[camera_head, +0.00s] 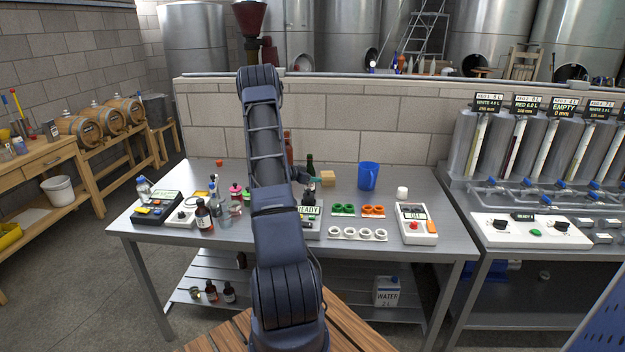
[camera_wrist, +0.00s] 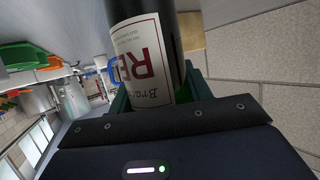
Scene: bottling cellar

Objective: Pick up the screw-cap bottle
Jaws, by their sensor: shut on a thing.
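A dark bottle with a white label reading "RED" (camera_wrist: 145,55) fills the middle of the wrist view. My gripper (camera_wrist: 160,98) is shut on it, with a green finger on each side of the bottle. The bottle's cap is outside that view. My arm hides most of the gripper there. I cannot tell whether the bottle's base touches the table.
The grey table (camera_head: 405,262) holds small bottles (camera_head: 203,214) at left, a blue jug (camera_head: 368,176), a yellowish block (camera_head: 327,178), green and orange rings (camera_head: 343,210), white rings (camera_head: 358,233) and a white device (camera_head: 415,224). A reddish bottle (camera_head: 288,147) stands behind my arm. A brick wall (camera_head: 385,135) closes the back.

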